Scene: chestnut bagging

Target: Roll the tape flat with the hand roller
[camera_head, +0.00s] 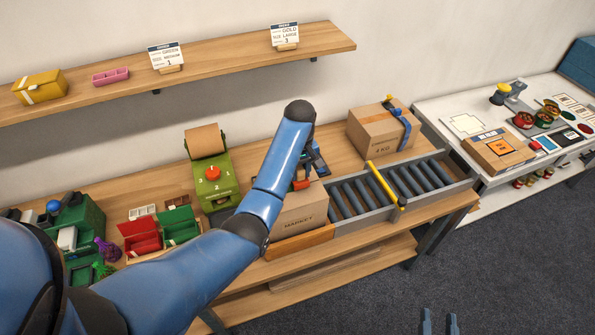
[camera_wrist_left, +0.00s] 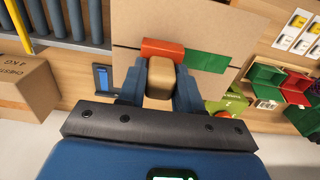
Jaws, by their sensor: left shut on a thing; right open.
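The market carton (camera_head: 302,214) stands on the bench at the left end of the roller conveyor. My left gripper (camera_head: 303,180) is above its top, partly hidden by my arm. In the left wrist view the left gripper (camera_wrist_left: 160,85) is shut on the tan handle (camera_wrist_left: 160,72) of the hand roller. The orange-red roller (camera_wrist_left: 163,47) lies across the carton's seam, at the end of a green tape strip (camera_wrist_left: 208,61); whether it presses on the tape cannot be told. My right gripper (camera_head: 440,321) is open and empty at the bottom edge, over the floor.
The conveyor (camera_head: 352,199) with a yellow bar (camera_head: 384,185) lies right of the carton. A second carton (camera_head: 376,134) with a blue tool stands behind it. A green machine (camera_head: 211,178) and red and green bins (camera_head: 141,236) stand left. A white table (camera_head: 470,169) stands far right.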

